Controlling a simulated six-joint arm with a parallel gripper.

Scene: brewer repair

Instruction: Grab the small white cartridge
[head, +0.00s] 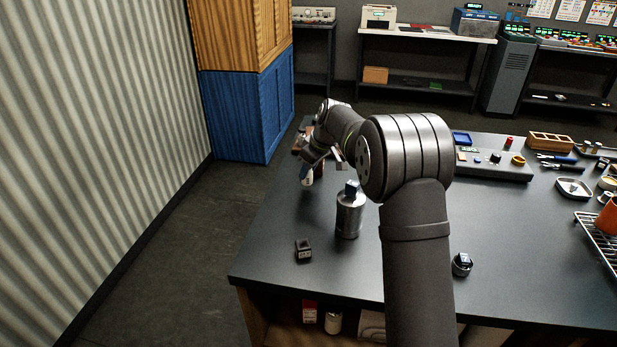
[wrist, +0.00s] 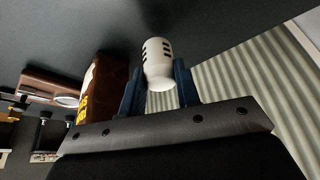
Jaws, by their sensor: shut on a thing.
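The small white cartridge (wrist: 158,66) has dark slots along its sides. In the wrist view it sits between the two blue fingers of my gripper (wrist: 158,88), which is shut on it. In the head view my gripper (head: 306,170) is over the left part of the table, partly hidden by my arm. The cartridge shows there only as a small pale patch at the fingers. I cannot tell from these views whether it touches the table.
A steel canister (head: 349,213) and a small dark block (head: 303,250) stand on the black table (head: 270,265). A brown bag (wrist: 101,88) with yellow lettering is close beside the gripper. Tools, a wooden box (head: 552,141) and a wire rack (head: 597,238) occupy the right side.

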